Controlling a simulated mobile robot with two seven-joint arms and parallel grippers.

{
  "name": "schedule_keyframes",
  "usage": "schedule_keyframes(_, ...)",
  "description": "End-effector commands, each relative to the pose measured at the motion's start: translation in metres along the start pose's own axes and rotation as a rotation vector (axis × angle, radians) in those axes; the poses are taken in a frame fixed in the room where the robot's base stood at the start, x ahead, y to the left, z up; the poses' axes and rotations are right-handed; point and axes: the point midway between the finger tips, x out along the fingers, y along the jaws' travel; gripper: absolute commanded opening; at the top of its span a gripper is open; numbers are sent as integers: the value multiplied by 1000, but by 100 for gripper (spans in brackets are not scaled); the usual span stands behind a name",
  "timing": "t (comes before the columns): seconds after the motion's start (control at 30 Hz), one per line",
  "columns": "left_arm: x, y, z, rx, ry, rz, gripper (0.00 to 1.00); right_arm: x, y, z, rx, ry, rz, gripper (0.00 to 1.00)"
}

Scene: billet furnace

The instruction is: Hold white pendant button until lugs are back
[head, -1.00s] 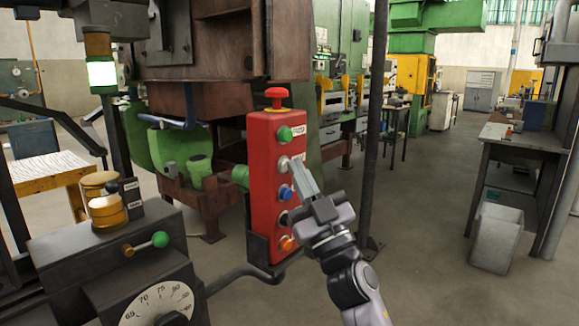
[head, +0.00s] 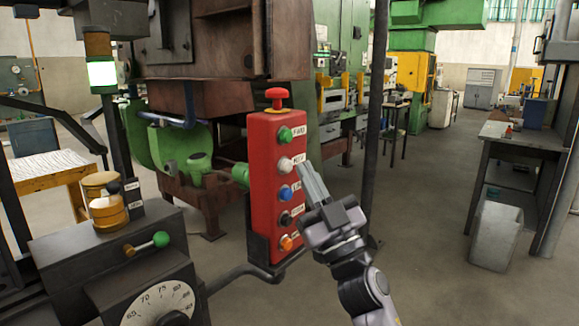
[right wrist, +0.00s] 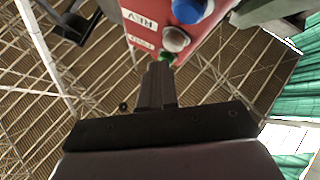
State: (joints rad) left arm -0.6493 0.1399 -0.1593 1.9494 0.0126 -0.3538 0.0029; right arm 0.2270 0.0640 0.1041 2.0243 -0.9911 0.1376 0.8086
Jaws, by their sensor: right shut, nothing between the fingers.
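The red pendant (head: 262,205) stands upright in a dark holder, with a column of coloured buttons on its face. Its white button (head: 285,164) is second from the top, under the green one, and shows unobstructed. In the right wrist view the white button (right wrist: 175,39) sits between the blue and green ones. My right gripper (head: 307,176) is shut and empty, its fingertips just right of the white button with a small gap. The fingers (right wrist: 158,72) also show in the right wrist view. My left gripper is out of view. I cannot make out the lugs.
A red mushroom knob (head: 276,97) tops the pendant. A dark post (head: 374,130) stands behind my right arm.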

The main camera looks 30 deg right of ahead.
Motion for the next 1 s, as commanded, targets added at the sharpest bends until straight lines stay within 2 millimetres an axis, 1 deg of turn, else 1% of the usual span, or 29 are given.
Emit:
schedule_keyframes(0.5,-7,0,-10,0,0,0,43,-32,23,-23,-1,-2,0,0)
schedule_keyframes(1.0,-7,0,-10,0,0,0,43,-34,25,-25,-1,0,0,0)
